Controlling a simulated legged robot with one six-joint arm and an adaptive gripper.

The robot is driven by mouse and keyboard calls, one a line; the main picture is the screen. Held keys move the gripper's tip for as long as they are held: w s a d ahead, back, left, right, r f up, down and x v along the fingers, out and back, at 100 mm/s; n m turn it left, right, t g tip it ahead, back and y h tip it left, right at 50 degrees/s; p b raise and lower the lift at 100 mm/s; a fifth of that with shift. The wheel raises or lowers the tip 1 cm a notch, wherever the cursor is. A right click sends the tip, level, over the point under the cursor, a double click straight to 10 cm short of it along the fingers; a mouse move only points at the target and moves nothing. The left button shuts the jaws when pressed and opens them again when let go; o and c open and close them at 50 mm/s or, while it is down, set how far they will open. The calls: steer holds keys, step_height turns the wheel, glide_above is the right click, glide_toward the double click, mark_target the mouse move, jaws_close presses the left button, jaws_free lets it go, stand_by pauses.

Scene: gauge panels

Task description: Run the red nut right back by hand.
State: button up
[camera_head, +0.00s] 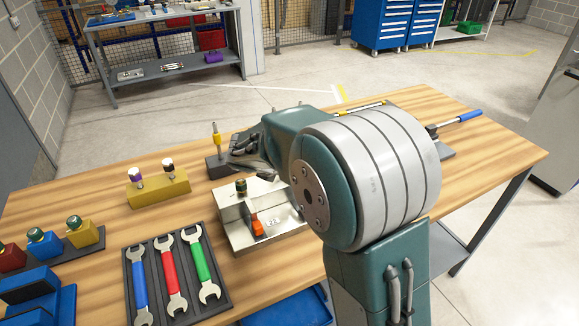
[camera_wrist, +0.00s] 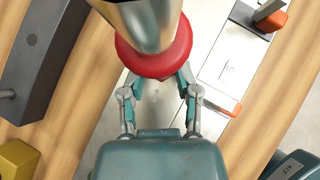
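The red nut (camera_wrist: 155,60) shows in the wrist view as a round red collar around a shiny metal cylinder (camera_wrist: 145,22). My gripper (camera_wrist: 160,78) reaches to its near edge, one finger at each side, with the fingers leaning inward. The tips pass out of sight behind the collar, so I cannot tell whether they grip it. In the head view my gripper (camera_head: 250,148) is over the wooden bench, just behind a grey metal fixture (camera_head: 232,232). A short dark-topped post (camera_head: 241,187) stands there. I cannot make out the red nut in the head view.
A yellow block with two knobs (camera_head: 158,187) is further left. An orange piece (camera_head: 257,228) is on the fixture. A wrench tray (camera_head: 222,299) lies in front.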

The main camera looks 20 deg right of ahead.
jaws_close()
steer(key=shift+s+d+n+t+y, duration=0.1)
steer(key=shift+n+t+y, duration=0.4)
steer(key=shift+n, duration=0.4)
steer(key=shift+s+d+n+t+y, duration=0.1)
steer(key=shift+n+t+y, duration=0.2)
steer(key=shift+n+y, duration=0.35)
steer(key=shift+n, duration=0.25)
steer(key=shift+n+t+y, duration=0.4)
steer(key=shift+n+y, duration=0.15)
steer(key=shift+n, duration=0.35)
